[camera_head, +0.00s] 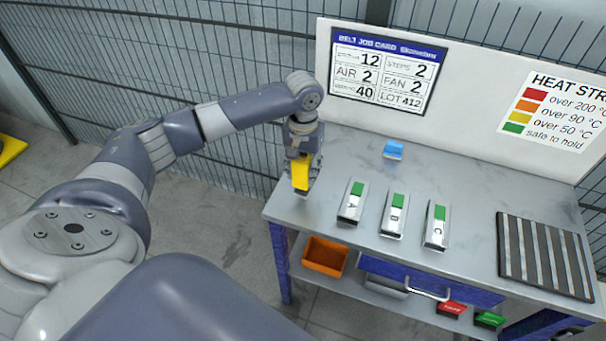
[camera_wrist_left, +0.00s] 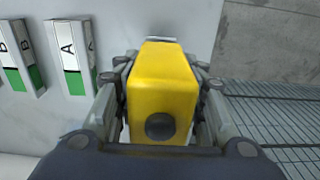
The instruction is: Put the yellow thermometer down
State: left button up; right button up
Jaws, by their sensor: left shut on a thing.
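The yellow thermometer (camera_head: 301,172) is held by my left gripper (camera_head: 302,181) at the left end of the grey table (camera_head: 330,235). In the left wrist view the thermometer (camera_wrist_left: 163,90) is a yellow block with a dark round knob, and the fingers of my left gripper (camera_wrist_left: 162,112) are closed along both its sides. In the head view it hangs near the table's left edge. I cannot tell whether its lower end touches the tabletop. My right gripper is not in view.
Three metal bars marked A (camera_head: 353,203), B (camera_head: 394,216) and C (camera_head: 436,227) lie right of the gripper. A blue block (camera_head: 393,150) lies behind them. A striped rack (camera_head: 545,255) is at right. An orange bin (camera_head: 325,256) sits on the lower shelf. A board with cards stands behind.

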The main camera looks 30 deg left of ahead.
aim_at(303, 178)
pick_arm(q)
notch_tip(303, 178, down, 2)
jog(key=shift+s+f+p, duration=0.1)
jog(key=shift+p, duration=0.3)
jog(key=shift+f, duration=0.3)
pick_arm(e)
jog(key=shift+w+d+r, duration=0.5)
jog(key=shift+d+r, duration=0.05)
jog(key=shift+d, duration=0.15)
pick_arm(q)
jog(key=shift+f, duration=0.15)
jog(key=o, duration=0.9)
